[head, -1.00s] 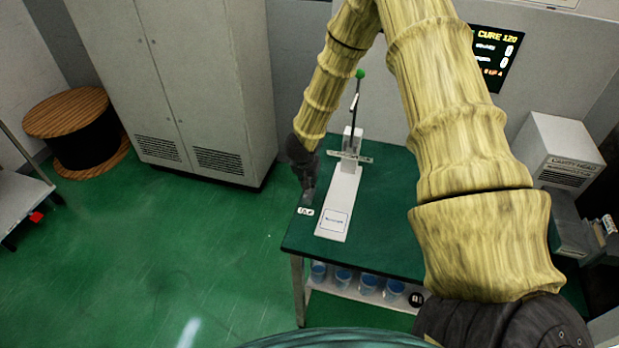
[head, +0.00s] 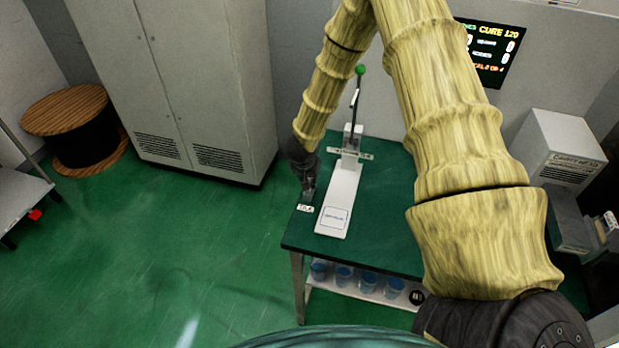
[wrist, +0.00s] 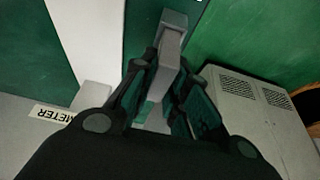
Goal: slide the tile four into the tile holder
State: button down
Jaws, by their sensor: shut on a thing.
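My gripper (head: 307,190) is at the left edge of the green-topped table, just behind a small white label (head: 305,209). In the wrist view its fingers (wrist: 168,72) are shut on a grey block-like piece (wrist: 172,34). This appears to be the tile four, but no number shows on it. A long white stand (head: 341,194) with an upright green-knobbed lever lies just right of the gripper. No part is clearly marked as the tile holder, so I cannot tell which it is.
The green table top (head: 375,238) is clear in front of and right of the stand. Several blue containers (head: 343,276) sit on the shelf below. A grey cabinet (head: 205,85) stands at the back left. A grey box (head: 555,150) stands on the right.

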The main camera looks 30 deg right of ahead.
jog(key=shift+f+b, duration=0.35)
jog(key=shift+f, duration=0.45)
jog(key=c, duration=1.3)
grip_release()
jog(key=shift+v, duration=5.95)
jog(key=shift+s, duration=0.1)
